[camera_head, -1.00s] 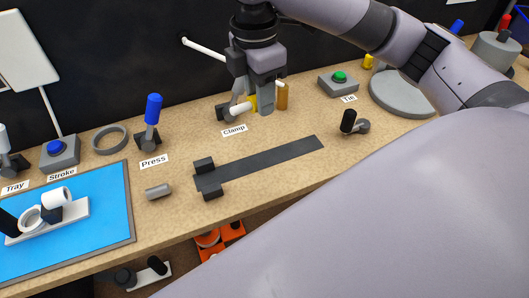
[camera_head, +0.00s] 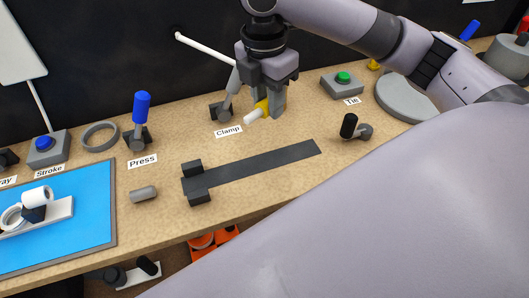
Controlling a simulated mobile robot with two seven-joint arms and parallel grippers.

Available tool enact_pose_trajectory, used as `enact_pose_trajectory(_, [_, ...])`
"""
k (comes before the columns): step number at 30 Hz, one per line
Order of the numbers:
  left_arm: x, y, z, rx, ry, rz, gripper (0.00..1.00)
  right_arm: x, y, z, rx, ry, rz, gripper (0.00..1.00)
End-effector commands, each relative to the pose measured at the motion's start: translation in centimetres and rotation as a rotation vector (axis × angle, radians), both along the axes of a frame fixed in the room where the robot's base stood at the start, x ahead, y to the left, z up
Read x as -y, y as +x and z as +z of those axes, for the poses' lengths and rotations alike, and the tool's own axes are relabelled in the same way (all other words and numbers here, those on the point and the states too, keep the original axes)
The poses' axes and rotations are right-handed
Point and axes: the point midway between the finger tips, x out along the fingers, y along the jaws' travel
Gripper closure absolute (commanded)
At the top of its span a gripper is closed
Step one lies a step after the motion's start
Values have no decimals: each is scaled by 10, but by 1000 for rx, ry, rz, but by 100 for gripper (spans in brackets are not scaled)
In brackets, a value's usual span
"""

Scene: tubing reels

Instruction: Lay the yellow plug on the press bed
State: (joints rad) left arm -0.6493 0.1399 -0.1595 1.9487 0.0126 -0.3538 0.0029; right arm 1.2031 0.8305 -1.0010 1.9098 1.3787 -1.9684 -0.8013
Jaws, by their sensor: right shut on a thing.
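My right gripper (camera_head: 271,101) is shut on the yellow plug (camera_head: 262,107), just above the bench near the Clamp label. A white cylindrical end (camera_head: 252,116) points out from the yellow part toward the lower left. The fingers hide part of the plug. A flat dark strip (camera_head: 262,166) with two black blocks (camera_head: 194,169) at its left end lies on the bench, in front of the gripper; the plug is apart from it. I cannot tell whether this strip is the press bed. The Press label (camera_head: 143,161) lies below a blue-handled lever (camera_head: 141,112). My left gripper is not in view.
A lever with a white handle (camera_head: 203,50) stands left of the gripper. A grey cylinder (camera_head: 144,194) lies left of the strip. A black-knobbed lever (camera_head: 348,126) and green-button box (camera_head: 342,84) stand right. A blue mat (camera_head: 87,244) is at lower left.

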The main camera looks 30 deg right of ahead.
Motion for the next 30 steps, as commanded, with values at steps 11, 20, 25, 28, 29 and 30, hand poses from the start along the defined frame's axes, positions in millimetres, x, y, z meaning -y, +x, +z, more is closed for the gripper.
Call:
enact_pose_trajectory(11, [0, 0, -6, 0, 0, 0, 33, 1, -1, -92, -1, 0, -1, 97])
enact_pose_trajectory(20, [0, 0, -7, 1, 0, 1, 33, 0, 0, -117, 0, -1, -2, 97])
enact_pose_trajectory(25, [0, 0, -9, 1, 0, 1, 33, 1, 0, -143, 0, -1, -3, 97])
enact_pose_trajectory(28, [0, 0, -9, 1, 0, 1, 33, 1, 0, -148, 1, 0, -2, 97])
enact_pose_trajectory(29, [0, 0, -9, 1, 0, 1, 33, 1, 0, -147, 2, 0, -2, 97])
enact_pose_trajectory(30, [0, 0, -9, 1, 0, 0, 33, 0, 0, -147, 2, 0, -1, 97])
